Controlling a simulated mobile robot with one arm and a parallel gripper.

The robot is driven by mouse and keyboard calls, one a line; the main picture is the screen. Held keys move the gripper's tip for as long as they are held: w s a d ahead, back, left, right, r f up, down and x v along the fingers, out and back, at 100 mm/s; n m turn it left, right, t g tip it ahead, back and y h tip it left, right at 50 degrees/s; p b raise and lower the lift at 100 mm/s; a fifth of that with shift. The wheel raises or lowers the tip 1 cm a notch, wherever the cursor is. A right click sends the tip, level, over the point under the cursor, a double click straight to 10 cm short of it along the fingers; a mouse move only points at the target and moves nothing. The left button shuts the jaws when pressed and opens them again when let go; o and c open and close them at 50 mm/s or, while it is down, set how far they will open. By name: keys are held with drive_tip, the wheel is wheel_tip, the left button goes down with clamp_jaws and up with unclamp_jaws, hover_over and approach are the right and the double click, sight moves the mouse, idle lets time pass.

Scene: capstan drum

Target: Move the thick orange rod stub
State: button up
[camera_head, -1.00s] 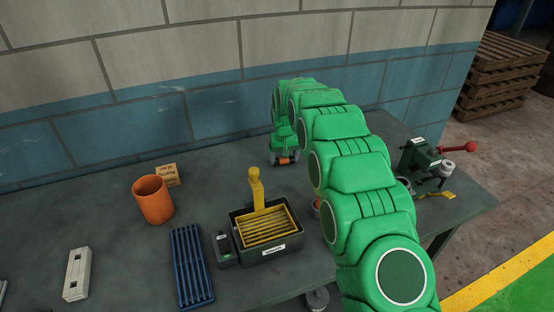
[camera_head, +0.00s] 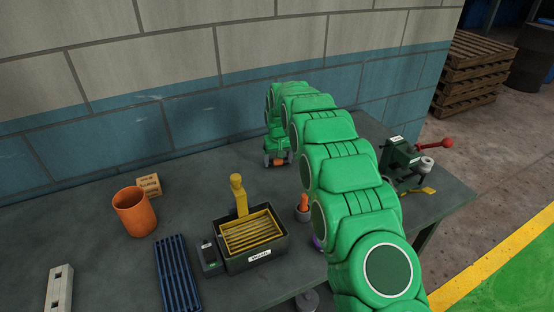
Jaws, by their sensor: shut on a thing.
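My gripper (camera_head: 278,161) is at the end of my green arm, low over the bench near the wall. It is shut on a short, thick orange rod stub (camera_head: 279,162), seen between the fingers. The stub lies roughly crosswise in the picture; whether it touches the bench I cannot tell. A second orange piece (camera_head: 304,202) stands upright in a dark round base, just left of my arm, which partly hides that spot.
An orange cup (camera_head: 135,212) and a small tan box (camera_head: 149,186) stand left. A dark bin (camera_head: 254,262) with a yellow rack, and a blue slotted rack (camera_head: 176,272), are nearer. A green vise (camera_head: 398,157) with a red-knobbed lever is at right. Bench between cup and gripper is clear.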

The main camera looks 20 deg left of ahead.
sight(279, 162)
drive_tip(key=o, duration=1.3)
drive_tip(key=r, duration=0.7)
drive_tip(key=shift+s+d+r, duration=0.2)
drive_tip(key=shift+s+d, duration=0.1)
drive_tip(key=shift+s, duration=0.1)
drive_tip(key=shift+r, duration=0.15)
